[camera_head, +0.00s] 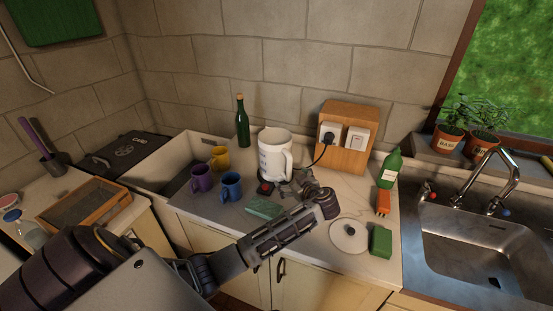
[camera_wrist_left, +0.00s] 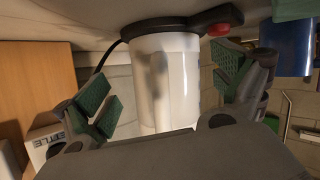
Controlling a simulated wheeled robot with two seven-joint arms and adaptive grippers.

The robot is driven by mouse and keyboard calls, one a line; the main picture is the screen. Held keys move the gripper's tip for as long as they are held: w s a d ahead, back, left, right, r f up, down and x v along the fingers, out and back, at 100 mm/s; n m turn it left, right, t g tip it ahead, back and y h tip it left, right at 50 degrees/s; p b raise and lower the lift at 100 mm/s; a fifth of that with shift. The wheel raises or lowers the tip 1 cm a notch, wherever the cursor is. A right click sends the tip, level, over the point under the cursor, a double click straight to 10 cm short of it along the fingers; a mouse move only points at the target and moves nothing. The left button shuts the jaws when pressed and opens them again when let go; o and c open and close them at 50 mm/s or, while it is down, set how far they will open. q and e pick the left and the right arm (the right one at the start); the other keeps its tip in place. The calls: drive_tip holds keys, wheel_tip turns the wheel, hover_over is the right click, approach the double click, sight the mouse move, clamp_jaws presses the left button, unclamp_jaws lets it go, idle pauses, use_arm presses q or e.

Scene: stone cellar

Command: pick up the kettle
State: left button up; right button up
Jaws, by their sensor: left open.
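The white kettle (camera_head: 272,150) stands upright on the counter near the back, its handle on the right side. A dark base with a red switch (camera_head: 265,187) is at its foot. In the left wrist view, which is upside down, the kettle (camera_wrist_left: 165,75) fills the space between the fingers. My left gripper (camera_head: 302,186) is open in front of the kettle; its green-padded fingers (camera_wrist_left: 160,88) are spread on either side, with a visible gap on the right. My right gripper is not in view.
A purple mug (camera_head: 201,178), blue mug (camera_head: 231,186) and yellow mug (camera_head: 220,157) stand left of the kettle. A green bottle (camera_head: 242,127) is behind. A wooden socket box (camera_head: 347,137) with a black cord stands right.

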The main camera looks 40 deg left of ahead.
sight(285, 174)
use_arm(q)
drive_tip(key=shift+w+a+f, duration=0.1)
drive_tip(key=shift+w+a, duration=0.05)
drive_tip(key=shift+a, duration=0.1)
drive_tip(key=shift+p+x, duration=0.85)
drive_tip(key=shift+x, duration=1.25)
drive_tip(key=shift+w+a+f, duration=0.15)
drive_tip(key=shift+w+a, duration=0.05)
drive_tip(key=shift+a, duration=0.3)
drive_tip(key=shift+c, duration=0.3)
clamp_jaws()
